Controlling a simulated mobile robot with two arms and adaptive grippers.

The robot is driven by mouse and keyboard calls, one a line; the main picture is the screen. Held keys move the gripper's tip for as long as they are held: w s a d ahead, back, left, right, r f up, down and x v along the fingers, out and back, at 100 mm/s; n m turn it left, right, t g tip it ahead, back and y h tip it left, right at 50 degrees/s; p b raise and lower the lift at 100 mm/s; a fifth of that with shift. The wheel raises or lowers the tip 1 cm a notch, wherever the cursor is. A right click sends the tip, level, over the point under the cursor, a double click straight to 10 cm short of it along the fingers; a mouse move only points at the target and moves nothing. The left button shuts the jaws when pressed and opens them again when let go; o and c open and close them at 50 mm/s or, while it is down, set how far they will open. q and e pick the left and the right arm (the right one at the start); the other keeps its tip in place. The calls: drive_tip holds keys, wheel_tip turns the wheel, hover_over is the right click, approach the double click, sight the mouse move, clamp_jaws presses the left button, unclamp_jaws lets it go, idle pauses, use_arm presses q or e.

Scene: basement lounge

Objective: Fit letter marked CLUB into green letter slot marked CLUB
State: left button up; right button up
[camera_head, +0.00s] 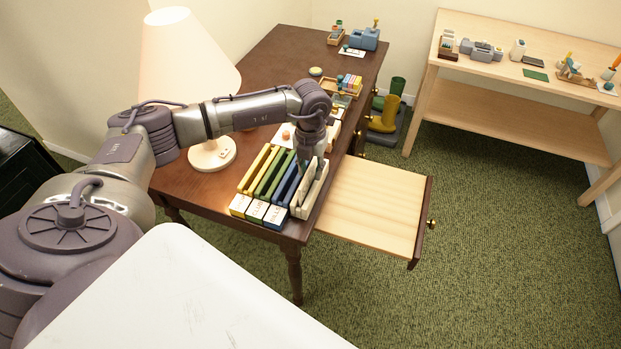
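The letter sorter stands at the near corner of the dark wooden desk, with yellow, green and blue slots and a small label block at the front of each. The green letter slot (267,181) is in the middle, and its label block (257,211) has lettering too small to read surely. A cream rack (306,208) stands against the right side of the blue slot. My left gripper (309,178) points down at this rack, right of the green slot. Its fingers are small and partly hidden, so I cannot tell whether they hold a letter. I cannot make out the CLUB letter. My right gripper is out of view.
A lamp (188,60) stands left of the sorter, close to my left arm. An open drawer (372,205) juts out right of the desk (268,62). Small items lie behind the sorter. Boots (386,116) stand beyond the drawer, and a pale bench (510,115) is at the right.

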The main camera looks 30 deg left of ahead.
use_arm(q)
clamp_jaws()
drive_tip(key=shift+r, duration=0.1)
